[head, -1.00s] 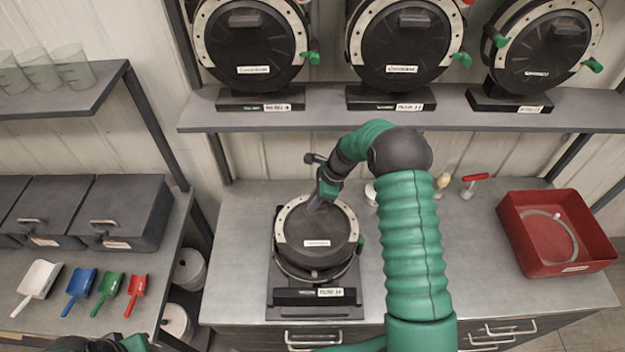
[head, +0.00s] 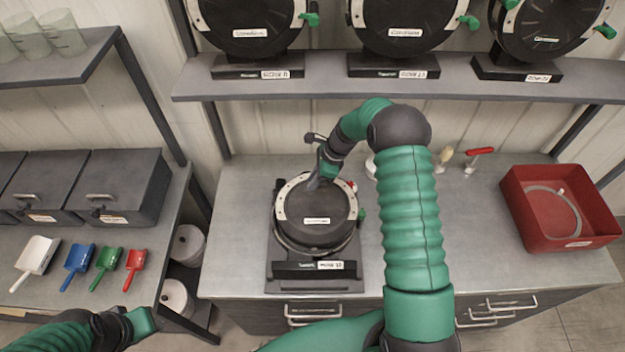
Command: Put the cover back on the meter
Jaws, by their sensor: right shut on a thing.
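The seed meter (head: 281,240) stands on the metal bench on a dark base with a label plate. Its black round cover (head: 322,230), with a small white label, lies over the front of the meter within a pale riveted ring. My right gripper (head: 315,183) is shut on the cover at its upper edge; the fingertips partly hide the grip spot. I cannot tell whether the cover is fully seated. My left gripper (head: 142,322) is low at the left, away from the meter; its jaws are not clear.
A red tray (head: 520,215) holding a thin ring is on the right of the bench. A red-handled tool (head: 479,152) and a small brush-like item stand behind. Several meters line the shelf (head: 440,88) above. Coloured scoops (head: 106,268) and dark bins are on the left table.

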